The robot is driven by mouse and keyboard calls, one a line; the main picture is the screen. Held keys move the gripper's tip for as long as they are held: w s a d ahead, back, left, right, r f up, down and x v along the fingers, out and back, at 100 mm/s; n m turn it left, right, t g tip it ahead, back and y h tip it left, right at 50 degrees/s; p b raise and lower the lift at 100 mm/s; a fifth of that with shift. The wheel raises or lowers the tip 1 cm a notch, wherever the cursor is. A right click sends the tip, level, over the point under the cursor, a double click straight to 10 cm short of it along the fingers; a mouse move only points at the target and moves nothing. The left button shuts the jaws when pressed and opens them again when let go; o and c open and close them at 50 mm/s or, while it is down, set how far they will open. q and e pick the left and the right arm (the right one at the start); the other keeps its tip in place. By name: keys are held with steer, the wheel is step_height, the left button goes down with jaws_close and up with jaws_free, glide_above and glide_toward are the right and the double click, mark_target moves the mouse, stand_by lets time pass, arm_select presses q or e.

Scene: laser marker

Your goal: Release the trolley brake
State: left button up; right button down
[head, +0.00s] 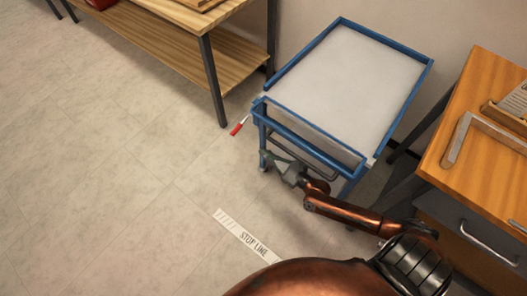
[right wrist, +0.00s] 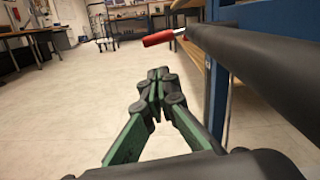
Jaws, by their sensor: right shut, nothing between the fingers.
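The trolley has a blue frame and a pale grey top (head: 355,80) and stands against the wall in the head view. A brake lever with a red grip (head: 236,129) sticks out from its left side. The red grip also shows in the right wrist view (right wrist: 163,37), above and beyond the fingers. My right gripper (head: 268,158) is in front of the trolley's near end, low beside the blue frame. In the right wrist view its green-and-black fingers (right wrist: 153,78) meet at the tips, empty and apart from the red grip. My left gripper is not in view.
A wooden workbench (head: 170,62) stands left of the trolley and a wooden desk (head: 470,150) with drawers stands at the right. A "STOP LINE" strip (head: 245,236) lies on the floor. The floor at the left is clear. A dark bar (right wrist: 250,75) lies right of the fingers.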

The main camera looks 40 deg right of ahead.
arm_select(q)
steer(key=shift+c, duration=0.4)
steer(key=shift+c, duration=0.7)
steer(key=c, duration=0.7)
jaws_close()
arm_select(e)
steer(key=s+a+f+n+g+y, duration=0.1)
steer(key=s+a+f+n+g, duration=0.3)
steer(key=s+a+f+n, duration=0.35)
steer(key=s+a+f+n+g, duration=0.4)
steer(key=s+a+n, duration=0.1)
steer(key=s+n, duration=0.45)
steer(key=s+d+n+g+h, duration=0.2)
steer(key=s+n, duration=0.3)
steer(key=s, duration=0.4)
steer(key=s+d+n+g+h, duration=0.1)
steer(key=s+d+n+g, duration=0.2)
steer(key=s, duration=0.7)
steer(key=s+d+f+n+g+h, duration=0.1)
steer(key=s+n+g, duration=0.4)
steer(key=s, duration=0.5)
steer(key=d+n+h, duration=0.1)
steer(key=d, duration=0.1)
steer(key=shift+d+n+h, duration=0.3)
steer(key=shift+s, duration=0.15)
